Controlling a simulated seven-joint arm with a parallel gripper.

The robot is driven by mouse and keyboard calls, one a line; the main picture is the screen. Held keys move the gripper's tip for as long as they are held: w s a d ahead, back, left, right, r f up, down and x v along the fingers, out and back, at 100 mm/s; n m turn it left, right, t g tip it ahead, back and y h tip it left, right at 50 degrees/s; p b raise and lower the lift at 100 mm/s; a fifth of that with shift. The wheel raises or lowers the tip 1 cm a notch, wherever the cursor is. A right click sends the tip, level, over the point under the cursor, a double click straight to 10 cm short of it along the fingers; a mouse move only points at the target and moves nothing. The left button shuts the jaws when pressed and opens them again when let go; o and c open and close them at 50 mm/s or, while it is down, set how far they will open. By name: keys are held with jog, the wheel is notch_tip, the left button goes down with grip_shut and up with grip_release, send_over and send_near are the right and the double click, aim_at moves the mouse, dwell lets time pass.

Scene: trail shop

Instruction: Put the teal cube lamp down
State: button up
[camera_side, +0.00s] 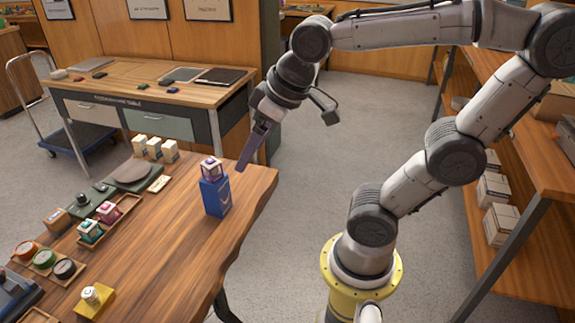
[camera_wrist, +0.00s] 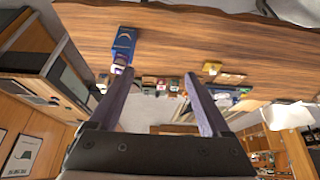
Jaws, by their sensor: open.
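The teal cube lamp (camera_side: 90,231), a small white-framed cube with teal inside, sits in a wooden tray (camera_side: 122,208) on the wooden table, beside a red-pink cube lamp (camera_side: 108,211). A purple cube lamp (camera_side: 211,168) stands on top of an upright blue box (camera_side: 215,197) near the table's right end. My gripper (camera_side: 244,164) is in the air to the right of the purple lamp, apart from it and far from the teal one. In the wrist view my gripper (camera_wrist: 158,74) is open, with nothing between its fingers.
Three cream boxes (camera_side: 155,149), a dark green mat (camera_side: 115,184) and a tray of round tins (camera_side: 45,258) are on the table. A yellow block with a knob (camera_side: 95,299) stands at the front. The table's right-middle surface is bare. A second table (camera_side: 150,85) stands behind.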

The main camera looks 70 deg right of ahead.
jog(key=s+f, duration=0.3)
jog(key=s, duration=0.3)
jog(key=shift+s+d, duration=0.15)
jog(key=shift+d, duration=0.05)
